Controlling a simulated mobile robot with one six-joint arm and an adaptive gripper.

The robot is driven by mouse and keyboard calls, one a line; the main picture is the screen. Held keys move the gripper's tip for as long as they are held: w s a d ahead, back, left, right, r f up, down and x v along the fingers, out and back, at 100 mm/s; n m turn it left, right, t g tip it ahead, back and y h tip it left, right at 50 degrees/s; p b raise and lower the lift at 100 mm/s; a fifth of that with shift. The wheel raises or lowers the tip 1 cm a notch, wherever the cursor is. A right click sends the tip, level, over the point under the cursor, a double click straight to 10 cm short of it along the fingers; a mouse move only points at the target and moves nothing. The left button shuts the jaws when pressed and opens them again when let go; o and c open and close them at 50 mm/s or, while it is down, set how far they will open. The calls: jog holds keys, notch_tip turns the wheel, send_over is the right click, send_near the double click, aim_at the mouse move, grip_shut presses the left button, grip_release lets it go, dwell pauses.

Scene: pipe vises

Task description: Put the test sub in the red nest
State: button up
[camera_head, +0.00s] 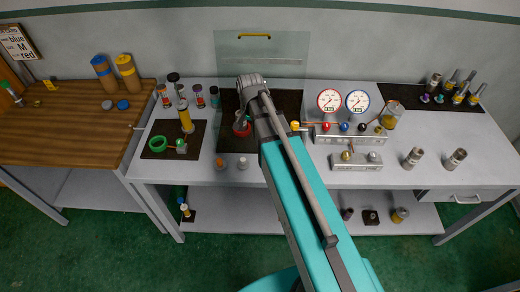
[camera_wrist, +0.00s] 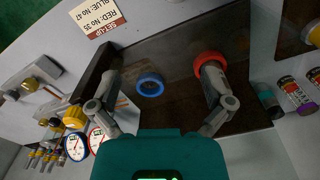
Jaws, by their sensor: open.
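The red nest, a red ring (camera_wrist: 206,57), lies on the dark mat in the wrist view, partly covered by my right-hand finger. In the head view a bit of the red ring (camera_head: 241,129) shows beside my arm. My gripper (camera_wrist: 160,70) is open over the mat, its fingers spread with nothing between them. A blue ring (camera_wrist: 150,85) lies on the mat between the fingers and looks empty. I cannot tell for sure which piece is the test sub; two grey metal cylinders (camera_head: 413,158) (camera_head: 456,159) stand on the bench at the right.
A setup card (camera_wrist: 97,17) reads red No 35, blue No 47. A clear panel (camera_head: 262,55) stands behind the mat. Gauges (camera_head: 329,100) and a valve block (camera_head: 350,132) stand to the right. A green ring (camera_head: 158,144) and yellow-topped cylinder (camera_head: 185,118) are at left.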

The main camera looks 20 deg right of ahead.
jog(key=s+n, duration=0.8)
jog(key=s, duration=0.2)
jog(key=shift+s, duration=0.25)
jog(key=shift+f, duration=0.1)
